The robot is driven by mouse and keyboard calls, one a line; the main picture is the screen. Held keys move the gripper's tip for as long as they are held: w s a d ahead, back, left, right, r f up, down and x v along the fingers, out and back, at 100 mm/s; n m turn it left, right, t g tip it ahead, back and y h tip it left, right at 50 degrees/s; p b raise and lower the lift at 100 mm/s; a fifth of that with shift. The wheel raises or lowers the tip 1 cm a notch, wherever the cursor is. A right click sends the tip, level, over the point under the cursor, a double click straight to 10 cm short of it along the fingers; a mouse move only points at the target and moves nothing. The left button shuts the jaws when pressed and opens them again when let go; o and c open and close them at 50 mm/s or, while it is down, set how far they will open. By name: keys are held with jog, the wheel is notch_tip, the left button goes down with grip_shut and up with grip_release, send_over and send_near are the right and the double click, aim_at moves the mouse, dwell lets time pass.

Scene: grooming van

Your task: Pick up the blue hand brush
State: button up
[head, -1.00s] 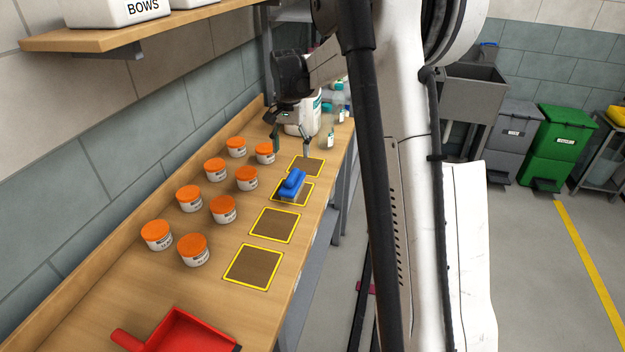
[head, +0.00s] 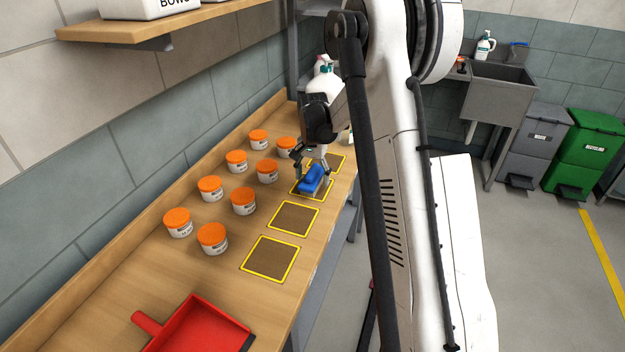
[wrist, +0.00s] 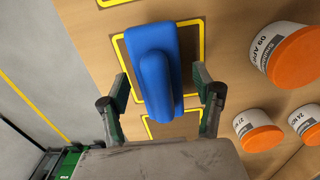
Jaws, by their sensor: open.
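The blue hand brush (head: 312,179) lies on a yellow-outlined square on the wooden bench. In the wrist view the brush (wrist: 156,72) shows its blue back and raised handle, lying between my gripper's two fingers. My gripper (head: 312,172) is over the brush in the head view. In the wrist view my gripper (wrist: 158,98) is open, one finger on each side of the brush with a gap to each. Its bristles are hidden from above in the wrist view.
Several orange-lidded tubs (head: 244,201) stand in two rows left of the squares; some (wrist: 285,55) show right in the wrist view. A red dustpan (head: 196,328) lies at the near end. Empty squares (head: 271,260) are in front.

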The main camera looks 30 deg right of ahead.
aim_at(311, 170)
jog(key=shift+f, duration=0.45)
jog(key=c, duration=1.4)
jog(key=shift+o, duration=0.2)
jog(key=shift+r, duration=0.15)
jog(key=shift+r, duration=0.25)
jog(key=r, duration=0.3)
jog(key=shift+s+a+r, duration=0.1)
jog(key=shift+a+r, duration=0.25)
jog(key=s+a+r+b, duration=0.1)
jog(key=s+a+r, duration=0.2)
jog(key=a+r, duration=0.3)
jog(key=a, duration=0.4)
jog(key=shift+a+r, duration=0.3)
jog(key=shift+w, duration=0.1)
